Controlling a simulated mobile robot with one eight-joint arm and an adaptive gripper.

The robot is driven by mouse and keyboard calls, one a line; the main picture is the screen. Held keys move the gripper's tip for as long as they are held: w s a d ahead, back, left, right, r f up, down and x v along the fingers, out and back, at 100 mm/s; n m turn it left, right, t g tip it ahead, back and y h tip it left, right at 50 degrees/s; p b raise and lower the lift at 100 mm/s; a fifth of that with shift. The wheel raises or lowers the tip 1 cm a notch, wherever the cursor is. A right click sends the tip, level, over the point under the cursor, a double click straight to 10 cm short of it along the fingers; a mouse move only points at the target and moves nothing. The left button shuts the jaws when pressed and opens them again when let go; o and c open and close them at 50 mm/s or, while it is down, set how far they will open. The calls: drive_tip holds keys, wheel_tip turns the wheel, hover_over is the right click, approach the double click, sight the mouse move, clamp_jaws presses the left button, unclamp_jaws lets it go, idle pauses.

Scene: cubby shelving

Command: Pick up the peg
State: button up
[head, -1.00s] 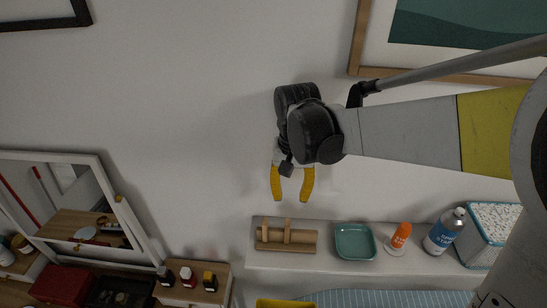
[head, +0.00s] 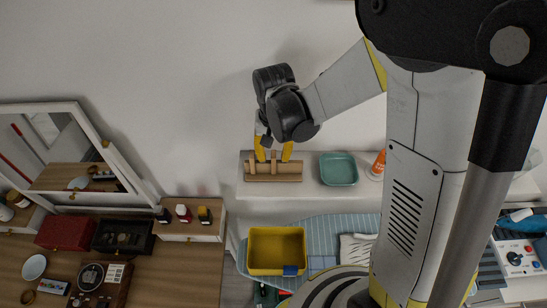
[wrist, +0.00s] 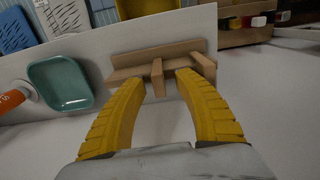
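A light wooden rack (head: 290,177) sits on the white wall shelf, with two upright wooden pegs in it. One peg (head: 273,163) is nearer the teal dish; the other peg (head: 252,163) is to its left. My gripper (head: 273,155) is just above the rack, pointing down, with its yellow fingers apart. In the wrist view, the rack (wrist: 185,50) lies beyond the fingertips. The peg nearer the dish (wrist: 157,78) shows between the open fingers (wrist: 160,84), close to the left fingertip. The other peg (wrist: 203,64) is outside the right finger. Contact cannot be told.
The teal dish (head: 338,169) stands right of the rack, with an orange bottle (head: 378,164) beyond it. Below are a yellow bin (head: 277,250) on a blue striped ironing board (head: 336,230) and a wooden dresser (head: 180,270). The wall is close behind the rack.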

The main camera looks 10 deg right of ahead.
drive_tip(key=shift+s+r, duration=0.1)
drive_tip(key=shift+s, duration=0.05)
drive_tip(key=c, duration=0.4)
clamp_jaws()
